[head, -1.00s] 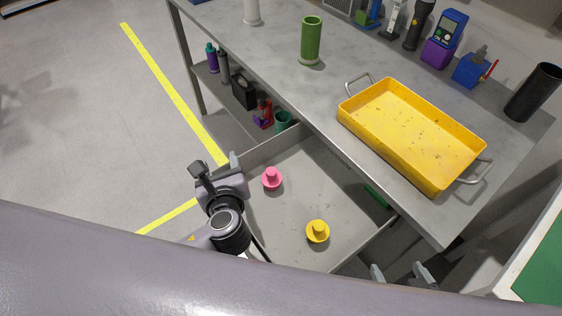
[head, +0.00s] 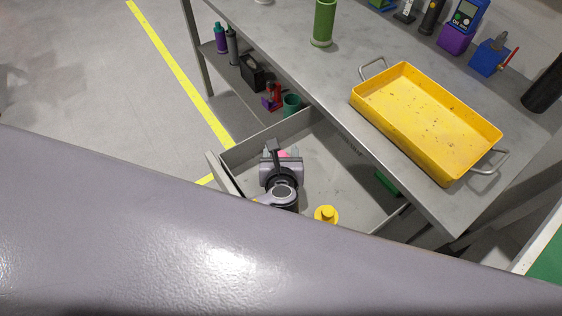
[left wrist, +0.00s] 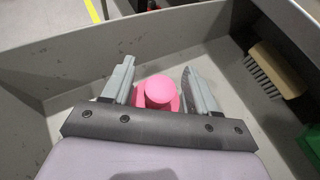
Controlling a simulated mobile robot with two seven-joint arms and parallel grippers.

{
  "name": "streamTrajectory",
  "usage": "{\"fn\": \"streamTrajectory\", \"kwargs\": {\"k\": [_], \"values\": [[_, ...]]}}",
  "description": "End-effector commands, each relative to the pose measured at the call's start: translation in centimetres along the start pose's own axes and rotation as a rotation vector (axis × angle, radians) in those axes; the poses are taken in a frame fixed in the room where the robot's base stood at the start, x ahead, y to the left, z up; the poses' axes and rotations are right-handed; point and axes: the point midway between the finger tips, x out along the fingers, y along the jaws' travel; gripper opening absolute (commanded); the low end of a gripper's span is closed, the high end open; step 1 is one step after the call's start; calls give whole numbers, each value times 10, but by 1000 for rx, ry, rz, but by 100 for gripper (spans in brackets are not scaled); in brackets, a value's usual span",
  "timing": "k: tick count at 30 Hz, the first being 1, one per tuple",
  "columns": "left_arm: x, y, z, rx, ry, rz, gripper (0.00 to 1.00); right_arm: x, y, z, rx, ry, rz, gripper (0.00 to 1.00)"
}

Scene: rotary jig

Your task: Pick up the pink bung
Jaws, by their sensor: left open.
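The pink bung (left wrist: 160,92) stands upright in the open grey drawer (head: 320,160). In the left wrist view it sits between the two fingers of my left gripper (left wrist: 158,85), which are open with a gap on each side. In the head view my left gripper (head: 283,160) is over the bung and hides most of it; only a bit of pink (head: 283,153) shows. My right gripper does not show in the head view.
A yellow bung (head: 326,214) stands in the drawer's near part. A brush (left wrist: 274,68) and a green item (left wrist: 312,140) lie by the drawer's side. A yellow tray (head: 425,120) and a green cylinder (head: 324,22) stand on the bench above.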

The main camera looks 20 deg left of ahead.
Motion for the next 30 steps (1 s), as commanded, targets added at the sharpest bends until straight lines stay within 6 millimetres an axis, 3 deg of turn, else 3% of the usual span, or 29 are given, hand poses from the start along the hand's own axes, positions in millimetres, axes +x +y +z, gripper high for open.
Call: {"fn": "streamTrajectory", "kwargs": {"k": [10, 15, 25, 30], "values": [[7, 0, 0, -1, 1, 0, 55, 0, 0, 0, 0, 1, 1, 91], [6, 0, 0, -1, 1, 0, 1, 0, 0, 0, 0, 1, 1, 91], [6, 0, 0, -1, 2, 0, 1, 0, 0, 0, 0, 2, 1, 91], [1, 0, 10, -2, 1, 0, 1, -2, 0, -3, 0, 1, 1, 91]]}}
